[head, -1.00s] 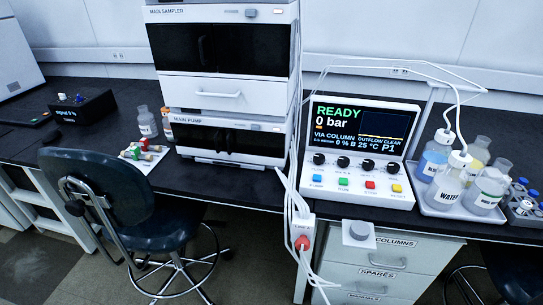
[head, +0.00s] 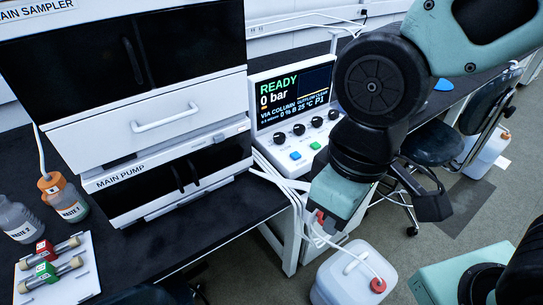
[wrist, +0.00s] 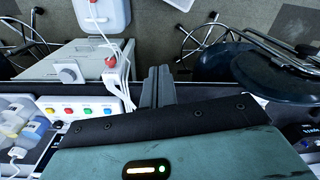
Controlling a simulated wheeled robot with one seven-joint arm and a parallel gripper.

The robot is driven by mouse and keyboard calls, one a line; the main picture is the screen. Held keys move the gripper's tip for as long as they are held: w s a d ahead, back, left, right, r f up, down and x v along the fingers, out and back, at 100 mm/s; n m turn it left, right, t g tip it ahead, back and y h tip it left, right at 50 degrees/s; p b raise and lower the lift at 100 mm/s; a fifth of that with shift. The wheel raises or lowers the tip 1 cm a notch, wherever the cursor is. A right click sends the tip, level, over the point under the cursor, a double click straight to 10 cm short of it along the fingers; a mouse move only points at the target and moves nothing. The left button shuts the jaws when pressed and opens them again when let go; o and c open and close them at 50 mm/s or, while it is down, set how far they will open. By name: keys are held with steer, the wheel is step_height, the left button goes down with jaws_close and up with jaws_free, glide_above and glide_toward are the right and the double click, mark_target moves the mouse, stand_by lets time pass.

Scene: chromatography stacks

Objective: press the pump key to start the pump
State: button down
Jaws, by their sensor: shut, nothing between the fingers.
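The control panel (head: 262,150) stands right of the pump stack; its screen (head: 290,97) reads READY and 0 bar. A blue key (head: 295,155) and a green key (head: 315,145) show below the knobs; my arm hides the panel's right part. The wrist view shows the panel turned about, with yellow (wrist: 49,111), red (wrist: 67,111), green (wrist: 86,111) and blue (wrist: 105,111) keys in a row. The key labels are too small to read. My gripper (wrist: 158,72) is shut and empty, to the right of the key row in the wrist view, apart from the keys.
The main pump (head: 165,180) stands left of the panel. White cables and a socket strip (wrist: 118,70) hang by the bench front. A white jug (head: 352,275) stands on the floor. Bottles (wrist: 22,120) stand beside the panel. A stool (wrist: 280,80) is to the right in the wrist view.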

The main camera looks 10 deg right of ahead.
steer(key=shift+a, duration=0.15)
steer(key=w+n+t+y+p, duration=0.25)
steer(key=w+p, duration=0.55)
steer(key=w, duration=1.1)
steer(key=w+d+f+n+t+y+p, duration=0.1)
steer(key=w+d+f+n+t+p, duration=0.1)
steer(key=w, duration=0.5)
steer(key=w+d+f+n+t+y+p, duration=0.1)
steer(key=w+d+f+n+t+p, duration=0.2)
steer(key=w+d+f+p, duration=0.2)
steer(key=w+f+p, duration=0.1)
steer(key=w, duration=0.2)
steer(key=shift+n, duration=0.35)
